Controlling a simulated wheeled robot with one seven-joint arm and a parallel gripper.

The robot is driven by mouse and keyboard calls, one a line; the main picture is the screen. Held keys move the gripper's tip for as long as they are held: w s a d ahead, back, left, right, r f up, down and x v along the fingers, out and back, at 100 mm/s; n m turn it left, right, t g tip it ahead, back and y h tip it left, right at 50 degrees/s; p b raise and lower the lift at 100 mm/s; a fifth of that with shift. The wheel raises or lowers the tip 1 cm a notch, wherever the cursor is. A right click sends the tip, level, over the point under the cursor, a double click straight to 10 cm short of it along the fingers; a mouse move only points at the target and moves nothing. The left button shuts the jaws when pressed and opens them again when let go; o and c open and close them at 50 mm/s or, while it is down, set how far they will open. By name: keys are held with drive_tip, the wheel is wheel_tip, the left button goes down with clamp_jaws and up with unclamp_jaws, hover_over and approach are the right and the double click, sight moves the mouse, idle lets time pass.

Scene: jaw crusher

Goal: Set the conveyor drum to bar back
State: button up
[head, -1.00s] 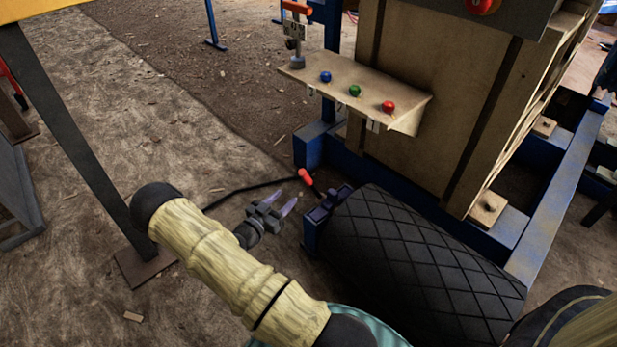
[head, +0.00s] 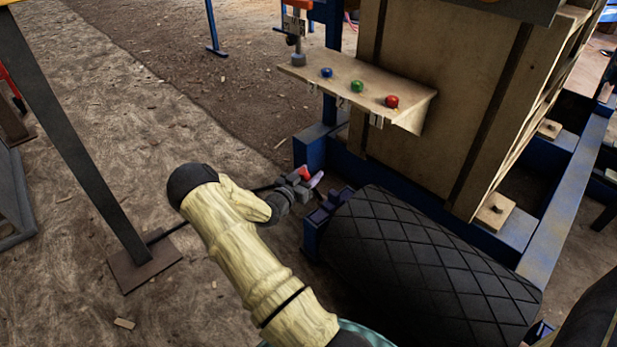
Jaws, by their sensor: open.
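The conveyor drum (head: 430,265) is a black roller with a diamond pattern, lying at the lower right beside the blue frame. A blue bracket (head: 322,212) sits at its left end. A short bar with a red grip (head: 305,173) sticks out near that bracket, up and to the left. My gripper (head: 314,182) is open, with its fingers right at the red grip. The gripper hides most of the grip and bar, and I cannot tell whether the fingers touch or straddle it.
A wooden shelf (head: 345,77) with a blue, a green and a red knob juts out above. The crusher's wooden side wall (head: 430,110) rises behind the drum. A dark slanted post (head: 75,145) stands on the left. A thin dark line runs along the ground behind my arm.

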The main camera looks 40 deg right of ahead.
drive_tip(key=shift+c, duration=0.2)
drive_tip(key=shift+s, duration=0.1)
clamp_jaws()
